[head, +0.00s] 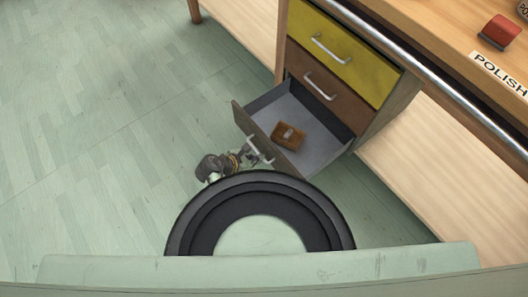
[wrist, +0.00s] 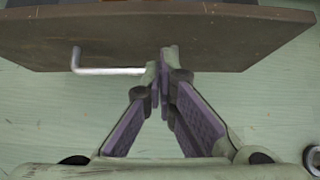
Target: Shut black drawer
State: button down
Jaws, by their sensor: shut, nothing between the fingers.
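The bottom drawer, which I take as the black drawer, stands pulled open; its front panel (head: 285,155) is dark brownish and its inside is grey. A brown, brush-like block (head: 288,136) lies in it. The panel also fills the top of the wrist view (wrist: 130,38), with its pale bar handle (wrist: 105,71) at left of centre. My gripper (wrist: 164,62) is shut and empty, its fingertips by the handle's right end and close to the panel. I cannot tell whether they touch. In the head view my gripper (head: 248,153) is just outside the drawer front.
Above it, the brown drawer (head: 322,84) and yellow drawer (head: 345,48) are shut. A wooden worktop (head: 440,30) with a metal rail overhangs them and carries a red block (head: 499,31) and a POLISH label (head: 498,73). The green plank floor (head: 100,120) at left is clear.

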aim_at(272, 150)
jog(key=shift+w+d+r, duration=0.15)
jog(key=shift+w+d, duration=0.9)
jog(key=shift+d, duration=0.3)
jog(key=shift+w+d+p, duration=0.35)
jog(key=shift+w+d, duration=0.05)
jog(key=shift+d, duration=0.15)
jog(key=w+d, duration=0.8)
jog(key=d, duration=0.3)
jog(key=w+d, duration=0.8)
jog(key=d, duration=0.3)
jog(key=shift+w+d+b, duration=0.2)
jog(key=shift+d+b, duration=0.1)
